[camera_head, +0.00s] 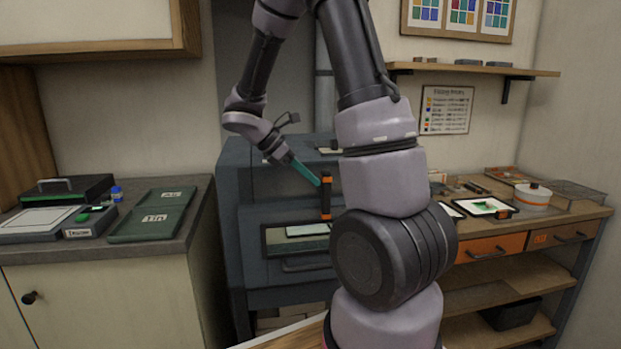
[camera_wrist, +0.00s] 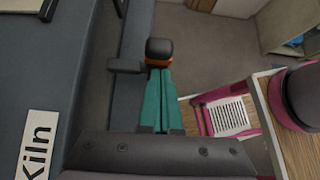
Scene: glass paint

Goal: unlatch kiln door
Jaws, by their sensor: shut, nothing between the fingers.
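The kiln (camera_head: 270,185) is a blue-grey box between the two counters, partly hidden behind my arm. A black upright handle with orange bands (camera_head: 326,200) stands at its front, and its black end also shows in the wrist view (camera_wrist: 159,48). My gripper (camera_head: 317,183) has teal fingers, shut with nothing between them. In the head view the fingertips are at the upper part of the handle. In the wrist view the fingertips (camera_wrist: 159,70) are right by the handle's orange-banded end; whether they touch is unclear. A "Kiln" label (camera_wrist: 38,143) lies on the kiln's dark surface.
The left counter (camera_head: 195,215) holds a green tray (camera_head: 153,215), a black case (camera_head: 65,190) and a small blue jar (camera_head: 117,193). The right workbench (camera_head: 575,210) holds a framed glass piece (camera_head: 485,208) and a white round pot (camera_head: 533,196). A wall shelf (camera_head: 480,69) hangs above.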

